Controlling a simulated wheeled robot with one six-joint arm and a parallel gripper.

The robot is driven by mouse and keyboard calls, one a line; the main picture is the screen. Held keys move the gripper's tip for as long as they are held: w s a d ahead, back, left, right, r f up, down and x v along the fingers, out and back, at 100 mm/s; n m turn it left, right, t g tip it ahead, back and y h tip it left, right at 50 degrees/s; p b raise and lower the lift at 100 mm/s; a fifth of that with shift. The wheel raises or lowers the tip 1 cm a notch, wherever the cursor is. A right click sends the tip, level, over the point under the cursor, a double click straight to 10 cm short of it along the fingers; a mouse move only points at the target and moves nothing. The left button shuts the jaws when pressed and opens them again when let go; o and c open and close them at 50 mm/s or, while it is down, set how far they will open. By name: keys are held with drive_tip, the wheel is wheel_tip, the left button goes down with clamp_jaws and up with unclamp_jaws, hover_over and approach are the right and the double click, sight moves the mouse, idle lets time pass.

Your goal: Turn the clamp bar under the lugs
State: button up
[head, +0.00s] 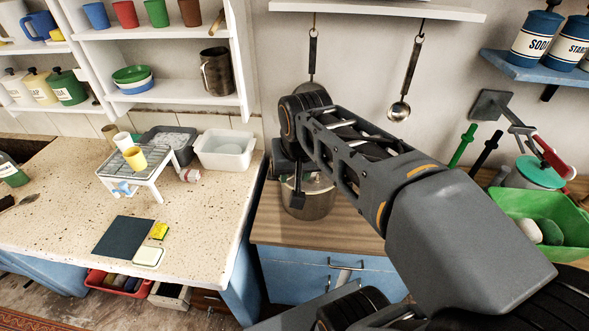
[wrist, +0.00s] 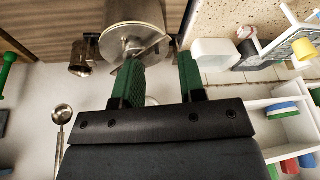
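A round metal pot (head: 318,197) stands on the wooden counter, partly hidden by my arm in the head view. In the wrist view its lid (wrist: 118,42) shows, with a thin metal bar (wrist: 152,47) lying slantwise across it. I take this to be the clamp bar; the lugs are too small or hidden to make out. My gripper (wrist: 157,60) is open, its two green-padded fingers spread apart at the near side of the pot. The bar's end shows in the gap between them. The left finger hides part of the lid; I cannot tell whether it touches.
A small brownish metal vessel (wrist: 82,60) is beside the pot. A ladle (head: 400,110) hangs on the wall behind. The speckled counter (head: 60,225) at left holds a white tub (head: 225,150) and a wire rack (head: 135,165). A green basin (head: 560,250) is at right.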

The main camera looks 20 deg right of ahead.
drive_tip(key=w+d+f+m+g+b, duration=0.1)
drive_tip(key=w+d+m+g+b, duration=0.35)
drive_tip(key=w, duration=1.15)
drive_tip(key=f+m, duration=0.1)
drive_tip(key=f, duration=0.3)
drive_tip(key=f+m, duration=0.1)
drive_tip(key=f, duration=0.4)
drive_tip(key=d+f+m+t, duration=0.1)
drive_tip(key=f, duration=0.3)
drive_tip(key=shift+s+d+f+b, duration=0.1)
drive_tip(key=shift+s+f+b, duration=0.05)
drive_tip(key=shift+f+b, duration=0.15)
drive_tip(key=shift+c, duration=0.4)
clamp_jaws()
drive_tip(key=shift+d, duration=0.1)
